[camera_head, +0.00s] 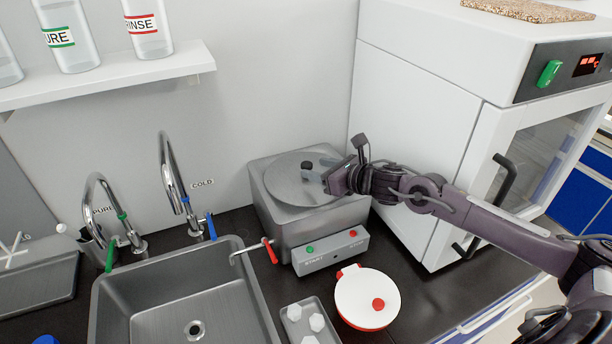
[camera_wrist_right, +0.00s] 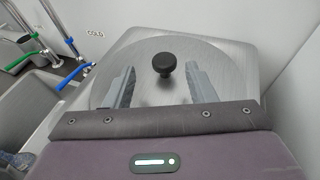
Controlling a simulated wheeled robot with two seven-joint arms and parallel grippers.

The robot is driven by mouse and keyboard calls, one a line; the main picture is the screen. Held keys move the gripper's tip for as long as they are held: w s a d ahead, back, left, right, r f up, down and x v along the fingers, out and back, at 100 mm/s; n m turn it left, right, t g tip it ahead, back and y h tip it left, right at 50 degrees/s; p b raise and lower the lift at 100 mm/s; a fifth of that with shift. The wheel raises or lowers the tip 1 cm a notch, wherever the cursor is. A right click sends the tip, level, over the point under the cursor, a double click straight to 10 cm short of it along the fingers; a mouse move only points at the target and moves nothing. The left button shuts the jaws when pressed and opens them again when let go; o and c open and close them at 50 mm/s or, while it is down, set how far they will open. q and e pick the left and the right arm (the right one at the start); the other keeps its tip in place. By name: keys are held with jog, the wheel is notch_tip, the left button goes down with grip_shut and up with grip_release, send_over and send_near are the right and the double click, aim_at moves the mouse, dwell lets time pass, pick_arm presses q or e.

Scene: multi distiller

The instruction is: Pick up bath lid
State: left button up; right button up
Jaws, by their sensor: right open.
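The bath lid (camera_head: 290,188) is a round, brushed-metal disc with a black knob (camera_head: 307,165). It lies flat on top of the square metal bath (camera_head: 268,222). My right gripper (camera_head: 316,173) reaches in from the right, low over the lid. In the right wrist view its two fingers are spread, one on each side of the knob (camera_wrist_right: 164,64), which stands a little beyond the fingertips (camera_wrist_right: 162,78). Nothing is held, and I see no contact with the knob. The gripper covers the right part of the lid in the head view. My left gripper is not in view.
A white cabinet (camera_head: 425,95) stands close on the right, behind my right arm. A sink (camera_head: 180,300) with taps is on the left. A red-handled bath tap (camera_head: 268,250), a control panel (camera_head: 330,252), a white and red lidded container (camera_head: 366,300) and a small tray (camera_head: 289,312) lie in front.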

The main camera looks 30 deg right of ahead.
aim_at(308, 164)
jog(key=shift+w+a+p, duration=0.15)
jog(key=shift+w+p, duration=0.4)
jog(key=shift+w, duration=0.1)
jog(key=p+x, duration=0.1)
jog(key=x, duration=0.2)
jog(key=shift+w+p, duration=0.15)
jog(key=shift+p, duration=0.15)
jog(key=shift+w+f, duration=0.3)
jog(key=shift+w, duration=0.05)
grip_shut()
